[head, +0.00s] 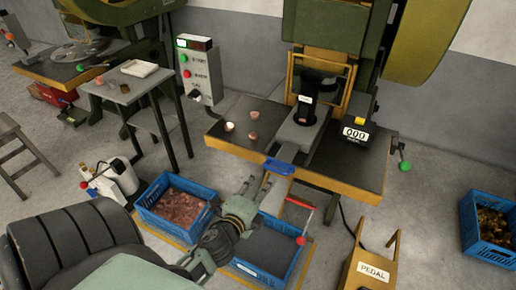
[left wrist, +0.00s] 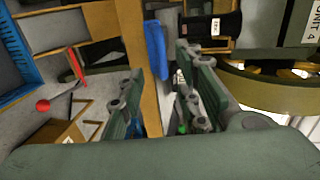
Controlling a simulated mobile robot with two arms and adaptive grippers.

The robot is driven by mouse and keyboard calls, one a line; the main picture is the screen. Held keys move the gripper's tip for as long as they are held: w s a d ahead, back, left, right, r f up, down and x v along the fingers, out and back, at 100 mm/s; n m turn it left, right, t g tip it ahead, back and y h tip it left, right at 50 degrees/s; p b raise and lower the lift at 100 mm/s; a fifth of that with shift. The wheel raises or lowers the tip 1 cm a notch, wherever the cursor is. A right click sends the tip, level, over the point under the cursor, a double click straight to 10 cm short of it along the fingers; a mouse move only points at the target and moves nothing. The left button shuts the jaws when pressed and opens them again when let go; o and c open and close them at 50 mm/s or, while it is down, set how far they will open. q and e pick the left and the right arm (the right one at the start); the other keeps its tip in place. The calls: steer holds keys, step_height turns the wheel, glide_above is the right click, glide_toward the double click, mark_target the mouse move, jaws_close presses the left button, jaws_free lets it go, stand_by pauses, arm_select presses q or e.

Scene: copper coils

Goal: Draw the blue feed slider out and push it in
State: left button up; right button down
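The blue feed slider (head: 280,166) sits at the front edge of the press table (head: 240,142), in front of a grey channel leading to the black die post. In the left wrist view the blue slider (left wrist: 156,50) shows as an upright bar just beyond my finger gap. My left gripper (head: 262,184) is just below and in front of the slider. Its two fingers (left wrist: 160,88) are apart with nothing between them, and I see no clear contact. My right gripper is not in view.
Below stand a blue crate of copper scrap (head: 150,211) and another blue crate (head: 263,275). A red lever with a ball (head: 301,240) is close to my left gripper. A pedal box (head: 368,272) stands at the front right.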

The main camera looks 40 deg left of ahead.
arm_select(q)
steer(key=shift+v, duration=1)
steer(key=shift+a, duration=0.1)
steer(key=shift+c, duration=0.4)
